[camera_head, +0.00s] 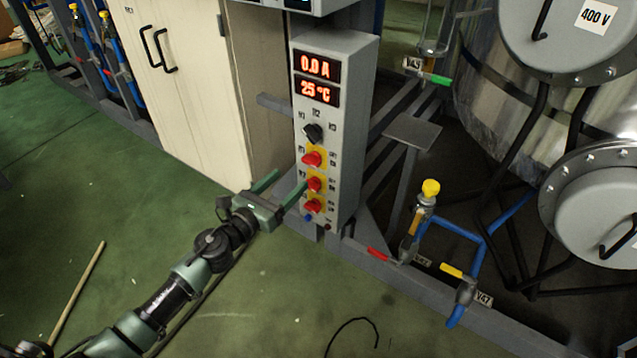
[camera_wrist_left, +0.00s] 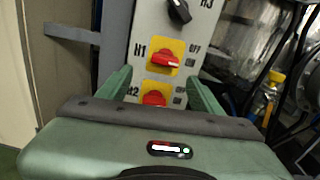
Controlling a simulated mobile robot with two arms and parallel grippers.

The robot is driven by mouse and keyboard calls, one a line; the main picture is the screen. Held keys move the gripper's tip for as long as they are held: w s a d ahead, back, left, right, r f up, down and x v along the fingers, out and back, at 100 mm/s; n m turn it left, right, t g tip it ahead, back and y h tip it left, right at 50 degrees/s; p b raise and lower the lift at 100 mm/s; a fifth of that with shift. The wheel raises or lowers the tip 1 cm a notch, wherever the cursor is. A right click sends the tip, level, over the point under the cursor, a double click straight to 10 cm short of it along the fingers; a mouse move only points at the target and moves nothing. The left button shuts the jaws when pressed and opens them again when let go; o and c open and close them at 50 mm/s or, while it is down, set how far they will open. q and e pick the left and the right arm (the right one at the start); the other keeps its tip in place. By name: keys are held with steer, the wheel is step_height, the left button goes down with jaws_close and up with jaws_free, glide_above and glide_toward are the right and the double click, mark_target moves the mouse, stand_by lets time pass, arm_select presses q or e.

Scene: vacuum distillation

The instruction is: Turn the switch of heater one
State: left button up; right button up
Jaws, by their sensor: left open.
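The grey control box (camera_head: 332,110) stands upright, with displays reading 0.0 A and 25 °C. Several switches run down its front. The red H1 switch (camera_wrist_left: 163,60), for heater one, sits on a yellow plate with OFF and ON labels in the left wrist view; it is the top red switch (camera_head: 312,159) in the head view. The red H2 switch (camera_wrist_left: 155,98) is below it, partly hidden by my gripper. My left gripper (camera_head: 288,184) is open and empty in front of the box's lower half. In the left wrist view its fingertips (camera_wrist_left: 160,78) lie just below H1, on either side of the switch column.
A black knob (camera_head: 313,133) sits above the red switches. A cream cabinet (camera_head: 195,90) stands left of the box. Blue pipes with valves (camera_head: 470,265) and large metal vessels (camera_head: 500,110) are at right. The green floor in front is mostly clear.

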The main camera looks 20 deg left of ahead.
mark_target(308, 163)
arm_select(q)
steer(key=shift+m, duration=0.5)
steer(key=x, duration=0.4)
steer(key=r+x, duration=0.1)
steer(key=x, duration=0.2)
steer(key=shift+d, duration=0.35)
steer(key=shift+w+d, duration=0.2)
steer(key=shift+w, duration=0.25)
steer(key=c, duration=1.4)
arm_select(e)
steer(key=shift+v, duration=0.75)
